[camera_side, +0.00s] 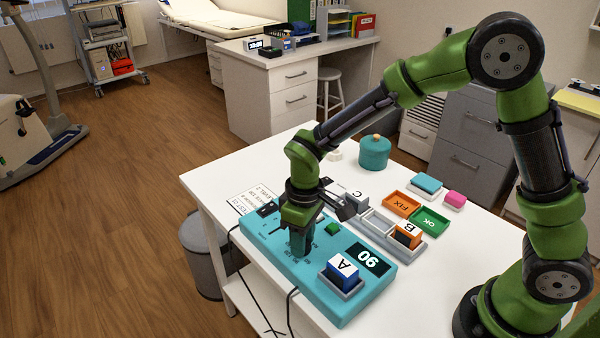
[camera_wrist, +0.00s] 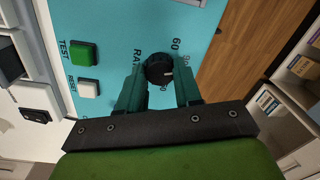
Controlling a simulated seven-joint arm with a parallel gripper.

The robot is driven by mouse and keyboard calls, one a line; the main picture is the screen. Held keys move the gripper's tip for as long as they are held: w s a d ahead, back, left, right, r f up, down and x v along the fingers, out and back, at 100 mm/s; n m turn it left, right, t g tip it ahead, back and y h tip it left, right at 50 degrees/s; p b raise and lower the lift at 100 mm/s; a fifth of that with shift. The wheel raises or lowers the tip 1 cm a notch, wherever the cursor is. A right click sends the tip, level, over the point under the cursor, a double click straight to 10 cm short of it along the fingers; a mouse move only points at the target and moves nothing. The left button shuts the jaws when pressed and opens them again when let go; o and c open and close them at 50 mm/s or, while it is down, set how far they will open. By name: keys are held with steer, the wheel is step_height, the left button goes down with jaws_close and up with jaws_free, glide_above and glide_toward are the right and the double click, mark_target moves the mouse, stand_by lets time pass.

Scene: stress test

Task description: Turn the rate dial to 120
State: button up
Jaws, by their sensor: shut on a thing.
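A pale mark on the dial points to the right in that view. Numbers around the dial are partly hidden; 60 can be read. In the side view my gripper (camera_side: 300,248) reaches down to the middle of the panel and hides the dial.
A green TEST button (camera_wrist: 85,54) and a white RESET button (camera_wrist: 88,87) are beside the dial.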

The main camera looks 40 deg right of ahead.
mark_target(307, 241)
steer(key=m, duration=0.4)
steer(key=shift+m, duration=1.9)
steer(key=o, duration=1)
steer(key=shift+o, duration=0.2)
steer(key=shift+r, duration=0.1)
step_height(307, 241, up, 17)
steer(key=shift+s+d, duration=0.15)
steer(key=shift+d, duration=0.3)
